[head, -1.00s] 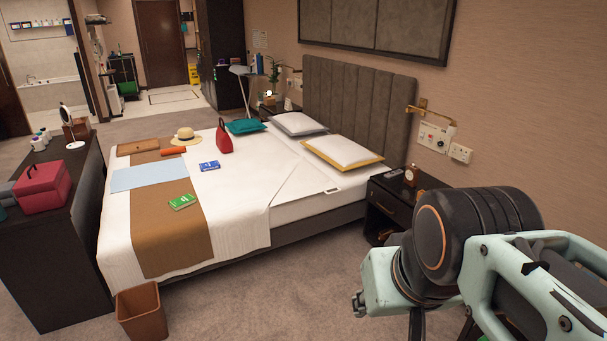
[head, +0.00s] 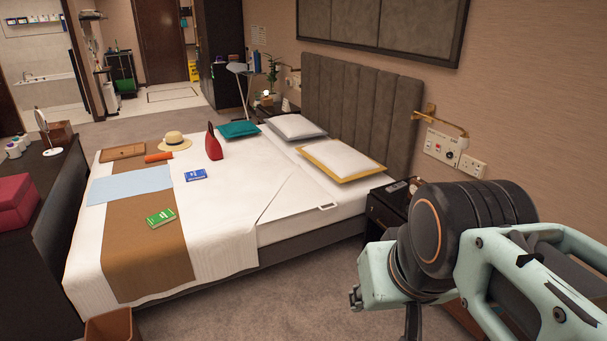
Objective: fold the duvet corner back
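The white duvet (head: 222,205) lies over the bed, with a brown runner (head: 148,250) across its foot end. Its near upper part shows a diagonal edge running from the near side toward the pillows, with flat white bedding (head: 290,213) beyond it. A small pale tab or loop (head: 328,207) lies at the near edge of the bed by the pillows. My arm fills the lower right, in front of the nightstand. My gripper's fingertips do not show clearly, and whether it is open or shut cannot be seen.
On the bed lie a red bag (head: 214,145), a straw hat (head: 175,141), a blue book (head: 195,175), a green book (head: 160,218) and pillows (head: 342,159). A dark nightstand (head: 385,207) stands at the bed's head. A brown bin (head: 110,326) stands at lower left. Carpet (head: 260,300) is open before the bed.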

